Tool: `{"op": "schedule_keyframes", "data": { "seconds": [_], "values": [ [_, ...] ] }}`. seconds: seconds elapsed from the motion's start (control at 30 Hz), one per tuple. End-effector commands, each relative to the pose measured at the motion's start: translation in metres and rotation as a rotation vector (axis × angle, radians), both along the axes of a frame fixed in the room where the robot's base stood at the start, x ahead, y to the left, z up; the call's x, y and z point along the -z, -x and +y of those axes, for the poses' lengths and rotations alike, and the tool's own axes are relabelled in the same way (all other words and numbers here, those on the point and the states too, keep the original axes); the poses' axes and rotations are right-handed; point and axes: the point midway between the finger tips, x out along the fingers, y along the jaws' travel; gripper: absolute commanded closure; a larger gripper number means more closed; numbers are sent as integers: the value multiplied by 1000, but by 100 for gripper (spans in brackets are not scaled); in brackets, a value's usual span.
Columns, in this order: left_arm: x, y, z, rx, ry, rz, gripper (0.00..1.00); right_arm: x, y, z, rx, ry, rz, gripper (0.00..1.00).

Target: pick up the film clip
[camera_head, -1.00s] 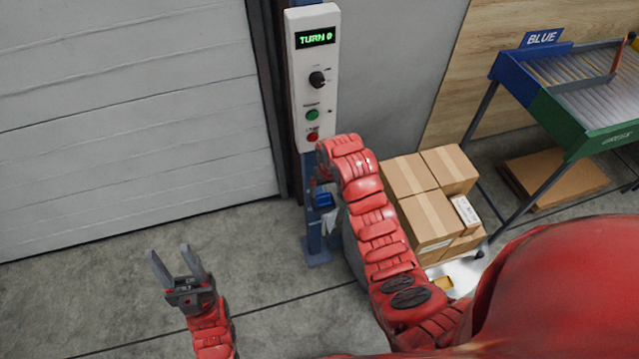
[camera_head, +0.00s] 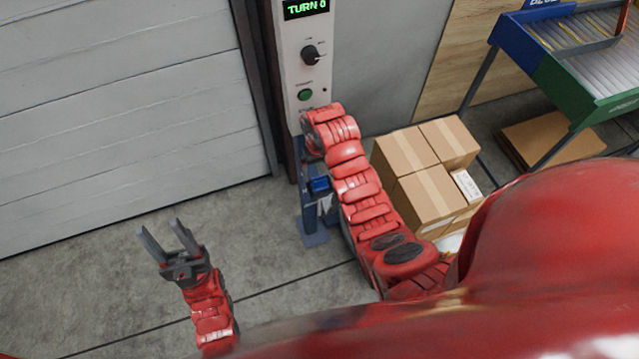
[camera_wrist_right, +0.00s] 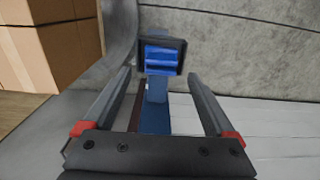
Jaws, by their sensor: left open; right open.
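A small blue piece (camera_wrist_right: 160,58) sits in a dark square frame on the blue post in the right wrist view. It also shows in the head view (camera_head: 319,184), low on the post beside my right arm. I cannot tell for sure whether it is the film clip. My right gripper (camera_wrist_right: 159,76) is open and empty; its fingers point at the blue piece, one to each side in the picture. In the head view its fingers are hidden behind the arm. My left gripper (camera_head: 160,227) is open and empty above the floor at the left.
A control panel (camera_head: 308,70) with a display, knob and green button stands on the post above my right arm. Stacked cartons (camera_head: 425,180) stand right of that arm. A blue and green roller table (camera_head: 575,75) is at the upper right. Floor around my left gripper is clear.

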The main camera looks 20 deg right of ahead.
Motion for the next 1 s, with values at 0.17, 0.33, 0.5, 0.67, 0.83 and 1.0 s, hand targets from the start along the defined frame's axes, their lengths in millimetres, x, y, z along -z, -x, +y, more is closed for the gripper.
{"op": "schedule_keyframes", "data": {
  "seconds": [0.17,0.33,0.5,0.67,0.83,1.0],
  "values": [
    [-23,0,0,0,0,0,50,19,7,1,-1,0,8,10],
    [-26,0,0,0,0,0,50,36,5,1,-1,-1,5,10],
    [-26,0,0,0,0,0,50,43,6,1,0,0,4,10],
    [-26,0,0,0,0,0,50,43,5,1,0,0,3,10],
    [-26,0,0,0,0,0,50,43,5,1,0,0,3,37],
    [-26,0,0,0,0,0,50,42,5,1,0,0,3,68]
  ]
}}
